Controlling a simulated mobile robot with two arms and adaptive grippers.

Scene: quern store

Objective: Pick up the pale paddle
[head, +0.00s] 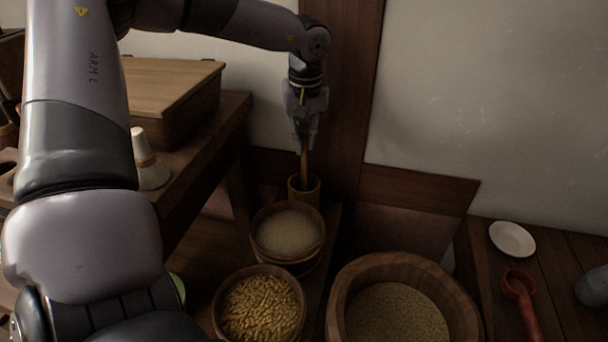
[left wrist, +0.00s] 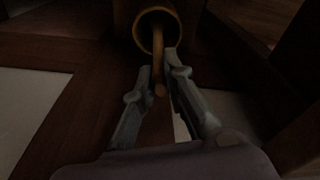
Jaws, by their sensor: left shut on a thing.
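A thin wooden handle (head: 304,166), which I take to be the paddle's, stands upright in a narrow wooden cup (head: 305,191) against the back wall. My left gripper (head: 304,143) comes down from above and is shut on this handle, above the cup's rim. In the left wrist view the handle (left wrist: 158,62) runs from the cup (left wrist: 141,31) to between the two fingers (left wrist: 158,78). The lower part of the paddle is hidden in the cup, and its colour is hard to judge in the dim light.
A bowl of pale grain (head: 288,232) stands just in front of the cup. A bowl of golden grain (head: 262,307) and a large wooden tub (head: 455,303) are nearer. A table with a wooden box (head: 172,88) and white cone (head: 149,160) is left. A white dish (head: 512,239) and red ladle (head: 521,288) lie right.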

